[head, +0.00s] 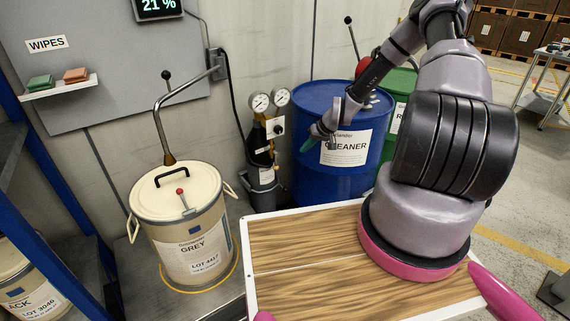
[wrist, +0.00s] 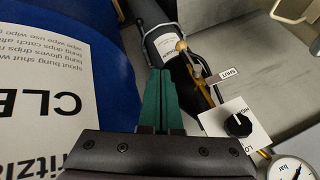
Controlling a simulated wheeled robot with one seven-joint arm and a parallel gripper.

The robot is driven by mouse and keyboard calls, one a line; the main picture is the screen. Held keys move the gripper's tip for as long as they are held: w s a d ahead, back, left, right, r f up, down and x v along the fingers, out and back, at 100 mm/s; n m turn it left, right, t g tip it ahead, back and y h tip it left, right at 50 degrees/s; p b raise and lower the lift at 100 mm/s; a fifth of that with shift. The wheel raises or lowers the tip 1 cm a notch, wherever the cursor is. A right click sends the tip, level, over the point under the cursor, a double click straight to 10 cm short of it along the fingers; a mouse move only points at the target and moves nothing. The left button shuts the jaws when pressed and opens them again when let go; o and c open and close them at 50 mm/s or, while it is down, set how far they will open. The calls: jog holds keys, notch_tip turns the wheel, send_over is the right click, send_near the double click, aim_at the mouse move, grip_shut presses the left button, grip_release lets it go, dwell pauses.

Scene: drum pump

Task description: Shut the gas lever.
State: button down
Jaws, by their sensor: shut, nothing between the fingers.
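The gas bottle (head: 262,180) stands between the grey drum and the blue drum, with gauges and brass fittings on top. It also shows in the wrist view (wrist: 168,42), partly hidden by my fingers. A dark rod with a rounded end (wrist: 139,22), perhaps the gas lever, reaches past the bottle just beyond my fingertips. A small tag reading SHUT (wrist: 228,73) sits beside the brass fitting (wrist: 183,47). I cannot tell the lever's position for sure. My gripper (head: 309,145) has green fingers, closed together and empty, in front of the blue drum near the bottle. Contact is unclear.
The blue CLEANER drum (head: 312,110) stands close beside my gripper. A gauge (wrist: 288,170) and a black knob on a HIGH/LOW plate (wrist: 238,124) are close on the other side. The grey drum (head: 188,235) with a pump handle is left; a wooden-topped surface (head: 310,265) lies in front.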

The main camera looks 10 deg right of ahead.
aim_at(276, 162)
jog(key=a+r+x, duration=0.1)
jog(key=a+x, duration=0.1)
jog(key=x, duration=1)
jog(key=shift+s+a+f, duration=0.15)
jog(key=shift+a+f, duration=0.1)
jog(key=shift+a, duration=0.25)
